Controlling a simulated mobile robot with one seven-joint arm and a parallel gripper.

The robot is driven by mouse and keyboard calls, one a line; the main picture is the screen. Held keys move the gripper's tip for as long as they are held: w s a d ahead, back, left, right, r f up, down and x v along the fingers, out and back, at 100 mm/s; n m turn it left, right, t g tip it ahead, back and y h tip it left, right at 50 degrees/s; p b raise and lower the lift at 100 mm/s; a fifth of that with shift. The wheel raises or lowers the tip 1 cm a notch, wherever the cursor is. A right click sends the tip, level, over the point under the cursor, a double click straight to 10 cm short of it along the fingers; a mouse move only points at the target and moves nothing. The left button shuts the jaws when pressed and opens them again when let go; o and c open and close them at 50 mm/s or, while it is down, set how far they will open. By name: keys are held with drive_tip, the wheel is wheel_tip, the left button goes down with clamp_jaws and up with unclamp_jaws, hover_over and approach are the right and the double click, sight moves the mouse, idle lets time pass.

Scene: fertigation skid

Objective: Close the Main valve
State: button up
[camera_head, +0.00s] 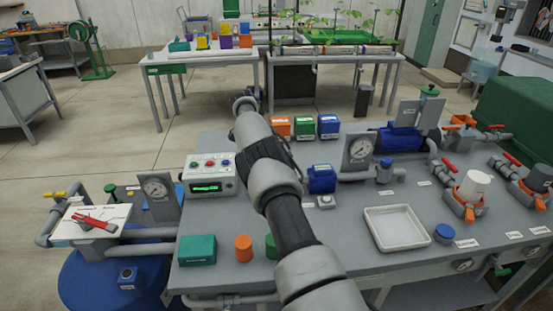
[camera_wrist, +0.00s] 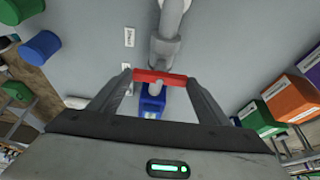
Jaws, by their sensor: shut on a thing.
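In the wrist view my gripper (camera_wrist: 160,80) is shut on a red valve handle (camera_wrist: 160,76), a short bar that lies crosswise between the fingertips. The handle sits at the end of a grey pipe (camera_wrist: 165,48) above the grey bench top. A small label (camera_wrist: 129,37) lies beside the pipe, its print too small to read, so I cannot tell from it which valve this is. In the head view my arm crosses the middle of the bench and hides the gripper and this handle.
A blue block (camera_wrist: 152,100) shows just below the held handle. On the grey bench are a control box with a green display (camera_head: 207,177), a gauge (camera_head: 358,150), a white tray (camera_head: 396,228) and red-handled valves (camera_head: 449,165) at right. Another red handle (camera_head: 95,221) lies on a white panel at left.

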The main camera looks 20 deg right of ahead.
drive_tip(key=shift+m+p, duration=0.4)
drive_tip(key=shift+p, duration=0.15)
drive_tip(key=o, duration=1.1)
drive_tip(key=shift+c, duration=0.2)
